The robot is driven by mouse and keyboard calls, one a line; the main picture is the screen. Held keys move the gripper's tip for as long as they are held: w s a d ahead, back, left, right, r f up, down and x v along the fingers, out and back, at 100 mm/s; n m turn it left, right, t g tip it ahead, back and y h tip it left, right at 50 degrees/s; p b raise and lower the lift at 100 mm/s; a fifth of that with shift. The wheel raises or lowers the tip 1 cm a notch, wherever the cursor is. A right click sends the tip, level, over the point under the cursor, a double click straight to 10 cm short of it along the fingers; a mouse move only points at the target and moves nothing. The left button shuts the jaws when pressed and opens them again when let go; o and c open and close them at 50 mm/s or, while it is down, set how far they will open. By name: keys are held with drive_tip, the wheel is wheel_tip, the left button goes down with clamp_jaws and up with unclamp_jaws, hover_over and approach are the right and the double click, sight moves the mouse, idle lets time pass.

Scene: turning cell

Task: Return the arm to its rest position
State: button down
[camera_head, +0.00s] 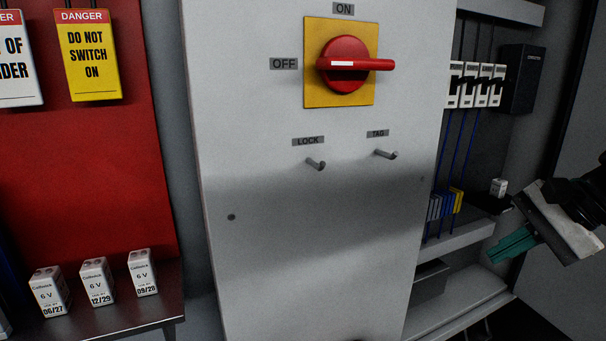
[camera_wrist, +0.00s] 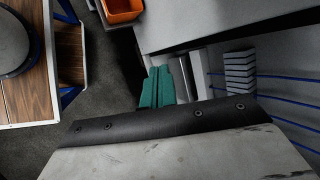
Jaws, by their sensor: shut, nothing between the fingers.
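My gripper (camera_head: 513,244) is at the right edge of the head view, in front of the open cabinet with shelves. Its teal fingers point down and to the left, are together and hold nothing. In the wrist view the teal fingers (camera_wrist: 157,86) show side by side beyond my gripper's dark-edged plate. The rest of my arm is mostly cut off at the right edge of the head view.
A grey panel has a red rotary switch (camera_head: 345,64) with its handle pointing right, and LOCK (camera_head: 316,164) and TAG (camera_head: 387,154) pegs. Several 6 V batteries (camera_head: 97,282) stand on a shelf at left. An orange bin (camera_wrist: 122,10) and wooden-topped furniture (camera_wrist: 30,85) show in the wrist view.

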drive_tip(key=s+a+f+n+g+h, duration=0.3)
drive_tip(key=s+a+n+h, duration=0.3)
drive_tip(key=s+n, duration=0.5)
drive_tip(key=shift+s+a+f+n, duration=0.25)
drive_tip(key=shift+a+f+n, duration=0.5)
drive_tip(key=shift+n, duration=0.65)
drive_tip(key=shift+r, duration=0.1)
